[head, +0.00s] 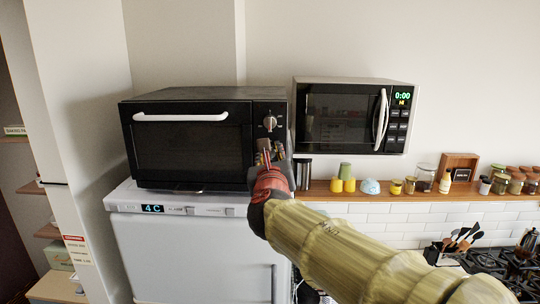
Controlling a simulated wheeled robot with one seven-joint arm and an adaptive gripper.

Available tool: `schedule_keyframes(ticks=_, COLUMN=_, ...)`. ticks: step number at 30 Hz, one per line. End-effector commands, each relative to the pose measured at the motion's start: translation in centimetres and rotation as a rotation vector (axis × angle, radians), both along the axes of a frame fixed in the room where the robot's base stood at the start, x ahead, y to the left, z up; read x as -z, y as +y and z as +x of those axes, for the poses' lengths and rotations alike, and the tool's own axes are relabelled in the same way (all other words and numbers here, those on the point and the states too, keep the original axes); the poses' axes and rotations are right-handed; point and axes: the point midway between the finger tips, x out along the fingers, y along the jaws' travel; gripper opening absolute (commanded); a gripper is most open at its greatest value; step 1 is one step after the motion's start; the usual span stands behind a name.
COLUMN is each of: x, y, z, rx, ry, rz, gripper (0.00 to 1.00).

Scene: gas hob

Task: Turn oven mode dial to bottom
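The black toaster oven (180,148) stands on top of a white fridge, its glass door closed, with a white bar handle. A round silver dial (269,122) shows at the upper part of the oven's right-hand panel. My gripper (268,152) is in front of that panel, just below this dial. It covers the lower part of the panel, so any lower dial is mostly hidden. The fingers are small and blurred against the dark panel. I cannot tell whether they touch anything or are open or shut. The dial markings are too small to read.
The white fridge (210,255) has a "4 C" display. A wall microwave (350,115) reading 0:00 hangs right of the oven. Below it, a wooden shelf (400,195) holds cups and jars. A gas hob (505,265) is at the lower right.

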Motion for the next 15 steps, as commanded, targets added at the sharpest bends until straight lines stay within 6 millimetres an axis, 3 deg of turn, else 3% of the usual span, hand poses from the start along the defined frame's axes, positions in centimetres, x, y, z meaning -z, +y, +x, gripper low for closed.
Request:
schedule_keyframes(ticks=4, x=-0.02, y=0.01, z=-0.02, rx=0.0, ry=0.0, rz=0.0, gripper=0.0)
schedule_keyframes(ticks=15, x=0.22, y=-0.02, z=-0.02, rx=0.001, ry=-0.005, rz=0.069, gripper=0.0)
